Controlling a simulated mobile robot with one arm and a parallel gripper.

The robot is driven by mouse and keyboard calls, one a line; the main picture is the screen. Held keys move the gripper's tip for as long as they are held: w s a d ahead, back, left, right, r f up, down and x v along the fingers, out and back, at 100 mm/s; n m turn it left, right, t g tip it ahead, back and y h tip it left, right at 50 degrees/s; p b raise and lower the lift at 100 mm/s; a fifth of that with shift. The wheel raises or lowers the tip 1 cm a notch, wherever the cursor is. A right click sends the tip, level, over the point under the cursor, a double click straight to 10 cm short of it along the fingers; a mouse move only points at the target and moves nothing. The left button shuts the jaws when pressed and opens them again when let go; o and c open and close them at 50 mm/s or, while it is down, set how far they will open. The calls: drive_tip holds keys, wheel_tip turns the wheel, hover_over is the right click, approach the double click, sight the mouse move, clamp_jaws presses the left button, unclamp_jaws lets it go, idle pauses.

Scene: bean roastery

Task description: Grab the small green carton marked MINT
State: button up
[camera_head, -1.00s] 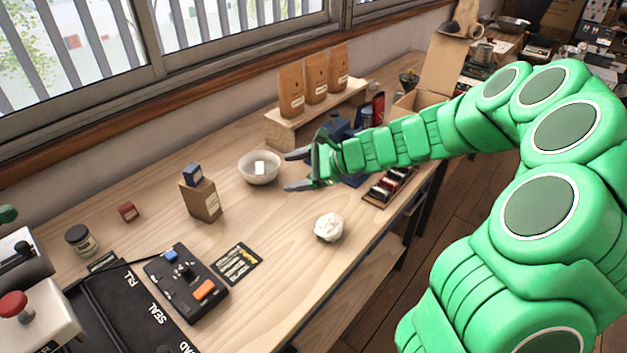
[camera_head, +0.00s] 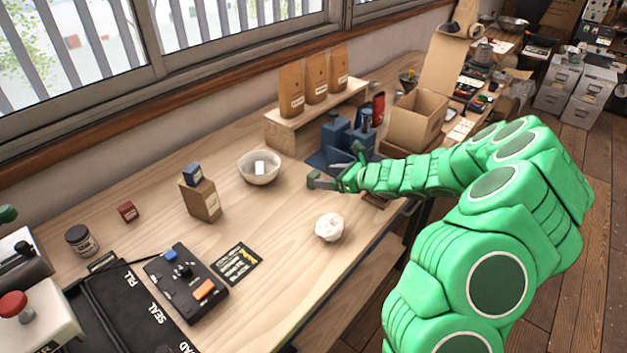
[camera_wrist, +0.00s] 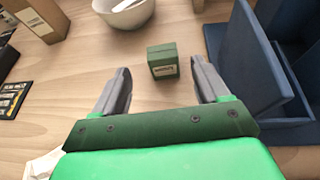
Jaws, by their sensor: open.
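A small green carton (camera_wrist: 163,62) with a pale label sits on the wooden table in the wrist view; its print is too small to read surely. My gripper (camera_wrist: 161,82) is open, with one grey finger to each side of the carton's near face. The carton is just ahead of the fingertips and not gripped. In the head view my gripper (camera_head: 337,168) is low over the table beside the blue stand (camera_head: 318,160); I cannot make out the carton there.
A white bowl (camera_head: 259,171) stands left of my gripper, also beyond the carton in the wrist view (camera_wrist: 125,14). Blue panels (camera_wrist: 245,62) stand close to the right finger. A crumpled white ball (camera_head: 329,227) lies nearer. A brown box (camera_head: 203,203) stands further left.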

sight(317, 175)
drive_tip(key=shift+x, duration=3.05)
drive_tip(key=shift+w+d, duration=0.1)
drive_tip(key=c, duration=1)
drive_tip(key=shift+c, duration=0.2)
